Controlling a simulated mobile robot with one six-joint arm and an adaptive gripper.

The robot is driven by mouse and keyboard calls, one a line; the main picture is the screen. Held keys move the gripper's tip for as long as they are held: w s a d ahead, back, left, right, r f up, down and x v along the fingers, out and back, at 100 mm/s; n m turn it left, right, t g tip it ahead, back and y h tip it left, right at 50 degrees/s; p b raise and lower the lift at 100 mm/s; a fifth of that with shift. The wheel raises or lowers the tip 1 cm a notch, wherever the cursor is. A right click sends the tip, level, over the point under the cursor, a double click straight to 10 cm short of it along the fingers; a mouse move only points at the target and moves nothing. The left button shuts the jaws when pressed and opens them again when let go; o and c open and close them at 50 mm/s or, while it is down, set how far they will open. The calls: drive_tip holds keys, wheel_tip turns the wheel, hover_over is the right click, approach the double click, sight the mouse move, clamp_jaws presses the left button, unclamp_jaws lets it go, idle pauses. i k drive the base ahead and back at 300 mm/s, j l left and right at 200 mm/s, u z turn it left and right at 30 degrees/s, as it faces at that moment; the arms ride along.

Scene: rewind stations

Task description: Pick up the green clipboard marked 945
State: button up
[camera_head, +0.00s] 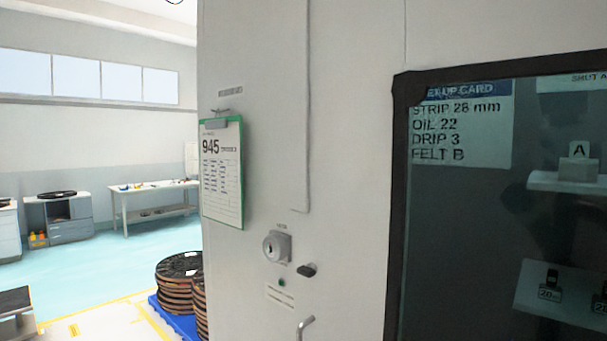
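The green clipboard marked 945 (222,172) hangs upright from a small hook on a pale cabinet wall, left of centre. A grey clip holds a white printed sheet on it, and the green backing shows along its edges. A small label sits on the wall above it. My gripper is not in view.
Below the clipboard, the wall carries a key switch (277,247), a dark knob (308,270) and a bent handle (305,327). A dark-framed window (398,200) with a setup card is at right. Stacked reels (178,282) stand on a blue pallet at lower left. Open floor (120,258) lies beyond.

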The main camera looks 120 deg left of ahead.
sight(221, 149)
drive_tip(key=u, duration=4.2)
drive_tip(key=i+j+u, duration=0.15)
drive_tip(key=i, duration=0.3)
